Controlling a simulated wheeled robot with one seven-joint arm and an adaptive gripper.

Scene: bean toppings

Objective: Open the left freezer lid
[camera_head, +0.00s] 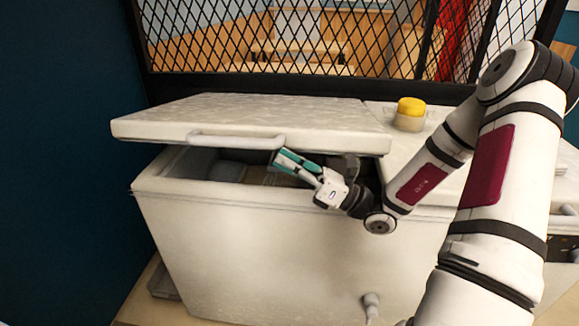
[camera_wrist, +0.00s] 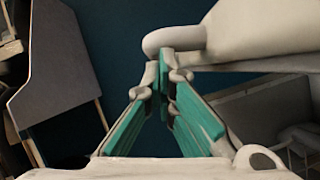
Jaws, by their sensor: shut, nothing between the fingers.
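The left freezer lid (camera_head: 240,112) is a white slab raised partway, tilted, with a dark gap below its front edge. Its pale bar handle (camera_head: 222,141) runs along the front edge; in the wrist view the handle (camera_wrist: 175,39) is just ahead of the fingertips. My gripper (camera_head: 280,157) has teal finger pads and is at the right end of the handle, below the lid edge. In the wrist view the fingertips (camera_wrist: 165,68) meet with nothing between them, at or very near the handle end; I cannot tell whether they touch it. The white freezer body (camera_head: 270,240) stands below.
Inside the freezer, partly seen items (camera_head: 235,172) lie under the lid. A yellow-topped container (camera_head: 410,113) stands on the right part of the freezer. A black mesh screen (camera_head: 300,40) rises behind. A dark blue wall (camera_head: 60,160) is at the left.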

